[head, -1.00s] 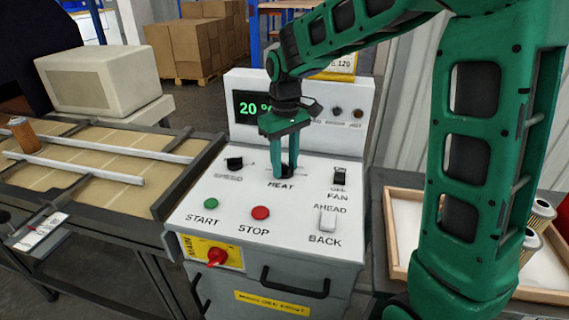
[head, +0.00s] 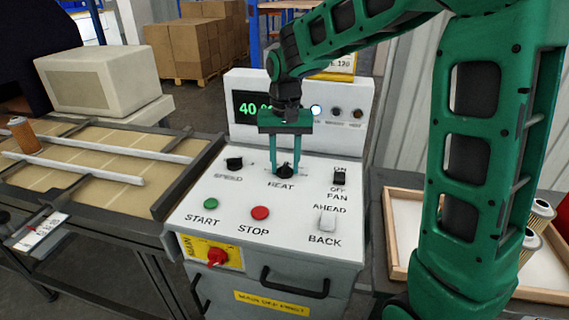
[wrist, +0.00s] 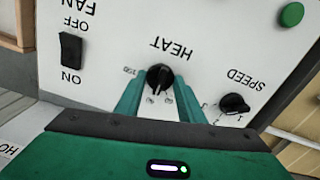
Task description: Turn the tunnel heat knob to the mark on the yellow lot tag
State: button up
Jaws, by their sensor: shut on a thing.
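The black heat knob (head: 284,171) is on the white console top above the word HEAT. It also shows in the wrist view (wrist: 159,77), upside down, with small scale marks around it. My gripper (head: 284,165) points down with its two green fingers on either side of the knob, shut on it. The fingers partly cover the dial, and I cannot read the pointer's exact setting. The green display (head: 251,107) reads 40, its right part hidden by my gripper. A yellow-edged tag (head: 346,64) stands behind the console, partly hidden by my arm; its print ends in small, unclear digits.
The speed knob (head: 234,163), fan switch (head: 340,176), start button (head: 210,204) and stop button (head: 260,213) surround the heat knob. A red main switch (head: 217,257) is on the front. A conveyor (head: 90,170) is left; a wooden tray (head: 397,230) with cartridges is right.

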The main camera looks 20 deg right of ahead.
aim_at(285, 165)
dwell(0.3)
jog(key=o, duration=1)
jog(key=shift+o, duration=0.2)
jog(key=shift+r, duration=0.15)
notch_tip(285, 165, up, 10)
jog(key=shift+r, duration=0.25)
